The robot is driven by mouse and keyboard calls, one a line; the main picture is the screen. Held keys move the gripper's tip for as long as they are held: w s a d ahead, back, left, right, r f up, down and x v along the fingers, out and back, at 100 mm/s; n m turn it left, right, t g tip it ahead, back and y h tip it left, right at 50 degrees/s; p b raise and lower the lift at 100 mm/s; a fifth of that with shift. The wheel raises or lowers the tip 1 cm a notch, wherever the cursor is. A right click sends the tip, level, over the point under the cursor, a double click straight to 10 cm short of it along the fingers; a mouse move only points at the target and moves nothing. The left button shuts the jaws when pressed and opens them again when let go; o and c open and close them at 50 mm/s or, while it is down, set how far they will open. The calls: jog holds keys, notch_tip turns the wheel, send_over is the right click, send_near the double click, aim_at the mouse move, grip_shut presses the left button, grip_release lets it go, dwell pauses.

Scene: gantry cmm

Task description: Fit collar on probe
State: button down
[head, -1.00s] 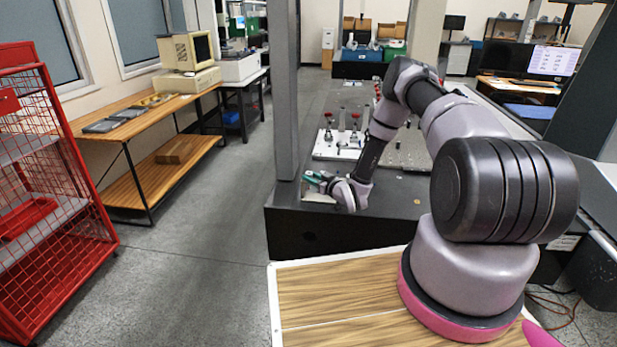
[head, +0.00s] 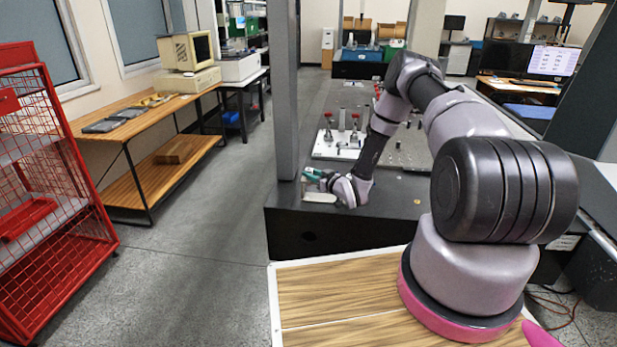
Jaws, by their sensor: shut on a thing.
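My gripper (head: 314,174) is at the near left corner of the black machine table, low over a small pale tray (head: 318,199). It points left, with green at its fingertips. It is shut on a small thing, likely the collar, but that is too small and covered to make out. The probe cannot be told for certain at this size. Red-topped upright parts (head: 328,130) stand on a white plate (head: 338,146) behind my gripper.
A grey gantry post (head: 285,90) rises close to the left of my gripper. A plate with holes (head: 408,150) lies to the right of my arm. A wooden bench (head: 145,115) and a red wire cage (head: 50,200) stand at the left, across open floor.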

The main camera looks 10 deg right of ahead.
jog(key=shift+r, duration=2.95)
jog(key=shift+d, duration=0.15)
